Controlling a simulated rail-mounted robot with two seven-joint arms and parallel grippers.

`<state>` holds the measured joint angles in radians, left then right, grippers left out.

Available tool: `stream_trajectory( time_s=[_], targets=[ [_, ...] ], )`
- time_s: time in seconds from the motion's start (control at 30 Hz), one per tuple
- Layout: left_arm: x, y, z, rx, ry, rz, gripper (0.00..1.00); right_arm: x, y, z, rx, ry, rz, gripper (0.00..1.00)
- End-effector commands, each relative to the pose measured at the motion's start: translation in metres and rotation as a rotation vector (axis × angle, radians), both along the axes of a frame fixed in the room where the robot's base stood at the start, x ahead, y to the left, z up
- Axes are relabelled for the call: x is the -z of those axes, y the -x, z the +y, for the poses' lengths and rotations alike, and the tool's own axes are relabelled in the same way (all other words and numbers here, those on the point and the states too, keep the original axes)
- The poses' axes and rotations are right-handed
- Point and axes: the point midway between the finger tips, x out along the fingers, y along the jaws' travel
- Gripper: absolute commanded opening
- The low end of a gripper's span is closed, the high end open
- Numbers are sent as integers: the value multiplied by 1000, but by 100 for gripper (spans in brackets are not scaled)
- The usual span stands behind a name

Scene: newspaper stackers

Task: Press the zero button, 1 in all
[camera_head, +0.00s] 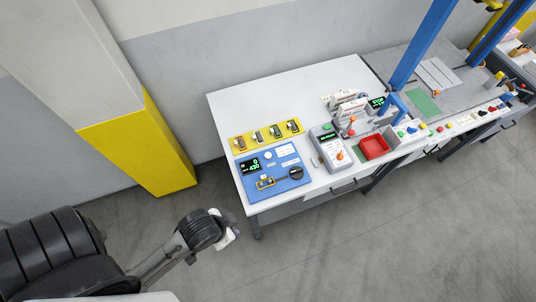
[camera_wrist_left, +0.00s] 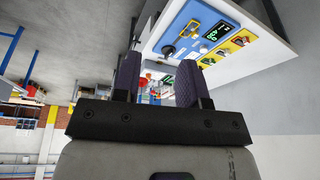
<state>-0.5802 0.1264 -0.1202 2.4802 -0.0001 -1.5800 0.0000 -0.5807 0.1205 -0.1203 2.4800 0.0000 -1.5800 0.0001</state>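A blue control panel (camera_head: 278,186) lies on the left part of the white table. It has a green-lit display (camera_head: 250,165), a round white dial or button (camera_head: 267,155), a black knob (camera_head: 296,173) and a small yellow-framed part (camera_head: 265,183). I cannot read which control is the zero button. My left gripper (camera_head: 233,232) is off the table, in front of and left of the panel, touching nothing. In the left wrist view its two dark fingers (camera_wrist_left: 158,68) are apart and empty, and the blue panel (camera_wrist_left: 176,36) shows tilted above right. My right gripper is not in view.
A yellow strip (camera_head: 246,141) with several dark devices lies behind the panel. Blue posts (camera_head: 420,45) rise farther right. A yellow and grey column (camera_head: 150,150) stands left of the table.

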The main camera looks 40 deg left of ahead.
Motion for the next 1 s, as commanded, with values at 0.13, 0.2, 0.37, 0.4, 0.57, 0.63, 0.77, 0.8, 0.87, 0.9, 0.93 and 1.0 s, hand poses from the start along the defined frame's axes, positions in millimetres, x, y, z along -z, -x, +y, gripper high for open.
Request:
stream_trajectory(
  time_s=[0.13, 0.2, 0.37, 0.4, 0.57, 0.63, 0.77, 0.8, 0.87, 0.9, 0.93, 1.0],
  targets=[
    [0, 0, -2, -4, 5, 0, 25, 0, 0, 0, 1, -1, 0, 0],
    [0, 0, -2, -6, 8, 0, 18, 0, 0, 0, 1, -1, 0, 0],
    [0, 0, -4, -9, 12, 0, 3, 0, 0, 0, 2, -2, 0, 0],
    [0, 0, -4, -9, 12, 0, 0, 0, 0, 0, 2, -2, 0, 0],
    [0, 0, -3, -8, 12, 0, 0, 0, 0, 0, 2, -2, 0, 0],
    [0, 0, -3, -7, 11, 1, 0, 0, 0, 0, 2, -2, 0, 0],
    [0, 0, -2, -5, 7, 0, 0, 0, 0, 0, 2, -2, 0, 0],
    [0, 0, -2, -4, 6, 0, 0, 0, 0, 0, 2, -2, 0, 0],
    [0, 0, -1, -2, 3, 0, 0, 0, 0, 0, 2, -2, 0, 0],
    [0, 0, 0, -2, 2, 0, 0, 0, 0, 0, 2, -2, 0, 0],
    [0, 0, 0, -1, 1, 0, 0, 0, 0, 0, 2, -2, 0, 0],
    [0, 0, 0, 1, -1, 0, 0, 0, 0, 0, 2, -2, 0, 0]
  ],
)
